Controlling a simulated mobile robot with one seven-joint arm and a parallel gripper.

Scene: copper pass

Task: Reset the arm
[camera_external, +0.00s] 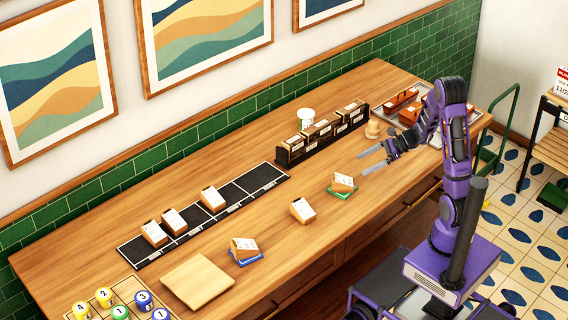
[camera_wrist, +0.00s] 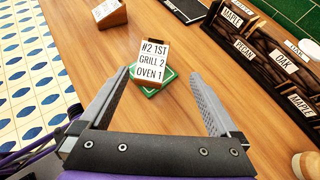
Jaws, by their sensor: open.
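My gripper (camera_external: 372,160) is open and empty above the wooden counter, near its front edge. In the wrist view its two grey fingers (camera_wrist: 162,108) stand wide apart. Beyond and between the fingertips, a wooden ticket block (camera_wrist: 151,62) with a card reading "#2 1ST GRILL 2 OVEN 1" rests on a green coaster (camera_wrist: 168,76). In the external view this block (camera_external: 343,183) sits just left of and below my gripper, apart from it. My purple arm reaches over the counter from the right.
A dark rack (camera_external: 283,155) with labelled blocks stands behind, with a white cup (camera_external: 305,117) near it. A black slotted strip (camera_external: 128,250) holds several ticket blocks. One block (camera_external: 302,210) lies bare on the counter; another (camera_external: 243,247) sits on a blue coaster. A tray (camera_external: 385,121) stands at far right.

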